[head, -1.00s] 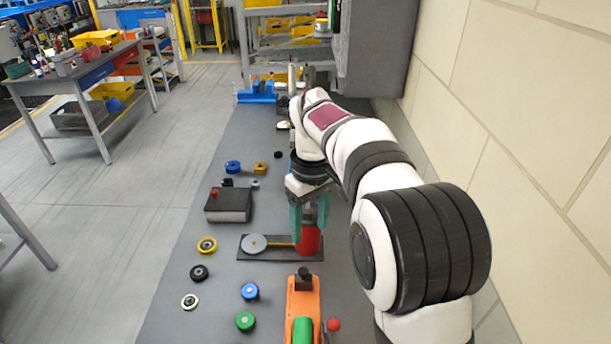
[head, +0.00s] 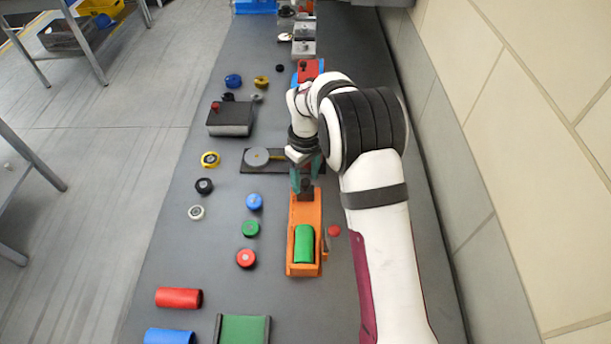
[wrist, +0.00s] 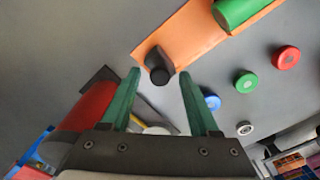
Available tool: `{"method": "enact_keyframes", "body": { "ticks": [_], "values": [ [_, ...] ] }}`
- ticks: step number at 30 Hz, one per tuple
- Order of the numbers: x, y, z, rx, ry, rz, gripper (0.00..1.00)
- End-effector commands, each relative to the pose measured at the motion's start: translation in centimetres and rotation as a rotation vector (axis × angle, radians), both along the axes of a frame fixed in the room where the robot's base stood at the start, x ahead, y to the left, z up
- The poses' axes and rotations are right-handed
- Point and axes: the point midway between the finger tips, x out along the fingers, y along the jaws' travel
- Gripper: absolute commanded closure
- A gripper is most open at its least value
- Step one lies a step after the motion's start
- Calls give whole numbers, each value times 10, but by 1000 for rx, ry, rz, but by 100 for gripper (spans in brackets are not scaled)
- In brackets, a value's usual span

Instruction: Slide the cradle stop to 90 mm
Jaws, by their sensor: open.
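The orange cradle (head: 291,253) lies on the bench with a green cylinder (head: 304,244) in its near part. Its dark stop (head: 306,193) is at the far end. My gripper (head: 305,175) is above that end, partly covering the view of the stop. In the wrist view, my gripper (wrist: 160,73) is open, with its two green fingers apart. The stop's black knob (wrist: 159,73) shows between the fingertips, with the orange cradle (wrist: 208,45) running up to the right. I cannot tell whether the fingers touch the stop. No scale is readable.
A red knob (head: 334,230) is right of the cradle. Blue (head: 254,202), green (head: 250,228) and red (head: 246,258) round pieces lie to its left. A dark plate with a grey disc (head: 257,157) lies beyond. A large red part (wrist: 85,108) is left of the fingers.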

Motion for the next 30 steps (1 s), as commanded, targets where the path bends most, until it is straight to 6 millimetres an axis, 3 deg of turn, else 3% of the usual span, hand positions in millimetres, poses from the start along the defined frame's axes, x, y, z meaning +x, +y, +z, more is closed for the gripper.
{"method": "enact_keyframes", "body": {
  "ticks": [5,15,30],
  "values": [
    [0,0,0,0,0,-1,40],
    [0,0,1,0,0,-1,100],
    [0,0,1,0,0,-1,100]
  ]
}}
